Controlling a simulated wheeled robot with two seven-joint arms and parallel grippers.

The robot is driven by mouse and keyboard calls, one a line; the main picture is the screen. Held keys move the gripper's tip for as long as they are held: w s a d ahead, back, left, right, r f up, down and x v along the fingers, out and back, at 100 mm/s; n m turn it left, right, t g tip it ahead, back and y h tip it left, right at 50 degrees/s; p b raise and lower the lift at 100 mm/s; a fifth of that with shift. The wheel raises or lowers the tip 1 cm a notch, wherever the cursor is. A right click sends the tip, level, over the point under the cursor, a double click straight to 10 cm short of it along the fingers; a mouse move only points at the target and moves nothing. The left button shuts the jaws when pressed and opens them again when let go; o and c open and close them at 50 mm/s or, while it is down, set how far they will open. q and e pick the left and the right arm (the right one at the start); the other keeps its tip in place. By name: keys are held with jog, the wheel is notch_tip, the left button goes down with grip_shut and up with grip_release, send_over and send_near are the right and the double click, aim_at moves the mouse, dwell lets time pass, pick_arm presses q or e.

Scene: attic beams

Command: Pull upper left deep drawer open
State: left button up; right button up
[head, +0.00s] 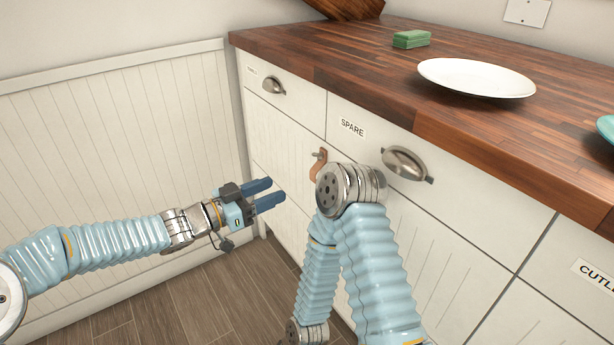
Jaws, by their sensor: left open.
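The white cabinet front has a panel (280,139) below the narrow top left drawer (255,78), which appears to be the upper left deep drawer. It looks shut. A copper-brown pull (317,166) with a metal knob shows near its right side, partly covered by my right arm. My left gripper (267,193) is open and empty, its two blue fingers pointing right toward the cabinet. In the picture it lies left of and below the pull, apart from it. My right arm folds down in front of the cabinet, and its gripper is out of view.
The top left drawer and the SPARE drawer (352,127) have metal cup handles. The wooden counter (330,60) holds a green sponge (411,39) and a white plate (476,78). A panelled wall (110,140) stands at left. Some floor (215,300) is clear.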

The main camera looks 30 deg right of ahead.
aim_at(312, 174)
pick_arm(q)
jog(key=d, duration=0.9)
jog(key=shift+w+d, duration=0.4)
grip_shut()
